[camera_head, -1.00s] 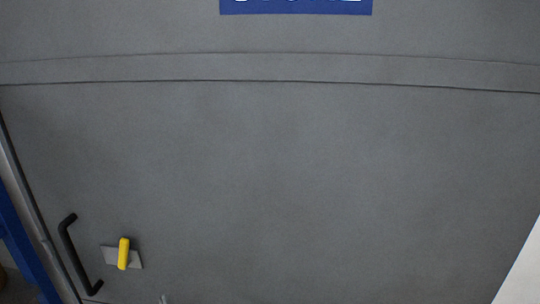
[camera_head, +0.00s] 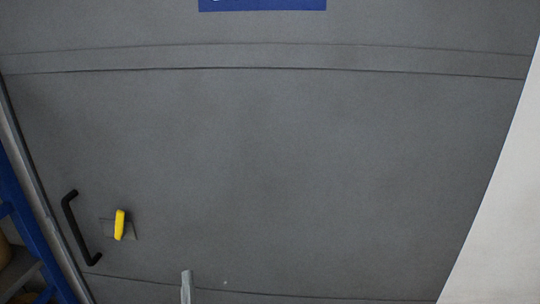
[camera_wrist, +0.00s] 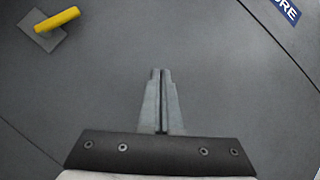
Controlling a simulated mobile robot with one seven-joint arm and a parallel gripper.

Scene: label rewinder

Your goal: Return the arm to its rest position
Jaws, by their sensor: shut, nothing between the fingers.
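My gripper (camera_wrist: 160,72) is in the middle of the wrist view with its two grey fingers together and nothing between them. Its tip (camera_head: 186,274) also shows at the bottom of the head view, in front of a large grey door (camera_head: 300,170). I cannot tell how far the tip is from the door. The rest of my arm is out of view in the head view.
The door has a black bar handle (camera_head: 76,230) and a yellow latch (camera_head: 119,225) on a grey plate at lower left. A blue sign (camera_head: 262,4) is cut off at the top. A blue frame (camera_head: 25,225) stands at left. A white surface (camera_head: 500,220) is at right.

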